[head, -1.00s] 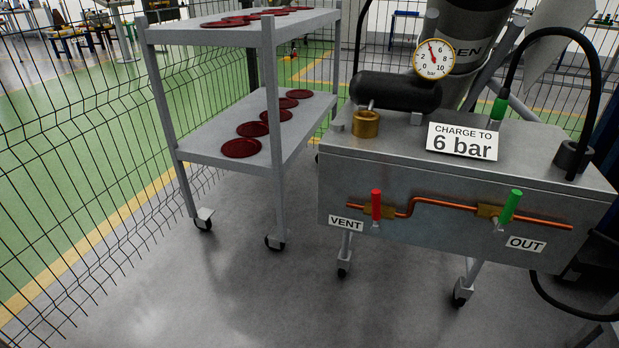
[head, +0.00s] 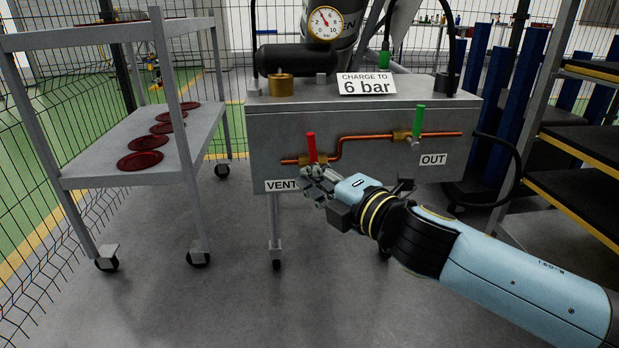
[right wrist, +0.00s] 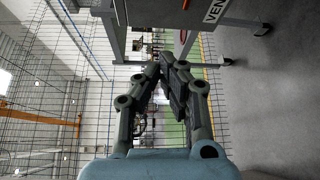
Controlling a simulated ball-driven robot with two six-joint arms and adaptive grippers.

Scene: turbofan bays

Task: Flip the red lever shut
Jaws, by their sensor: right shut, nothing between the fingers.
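The red lever (head: 312,146) stands upright on the copper pipe (head: 360,138) at the front of the grey charging cart (head: 280,130), above the VENT label (head: 281,185). My right gripper (head: 309,173) is shut and empty, with its fingertips just below the lever. I cannot tell whether they touch the lever or valve. In the right wrist view the fingers (right wrist: 166,63) meet at their tips with nothing between them. The VENT label (right wrist: 214,12) shows at that view's top edge. My left gripper is out of view.
A green lever (head: 418,119) stands upright by the OUT label (head: 433,159). A gauge (head: 325,23) sits on top. A grey shelf trolley (head: 90,160) with dark red discs stands left, dark shelving (head: 585,150) right. The floor in front is clear.

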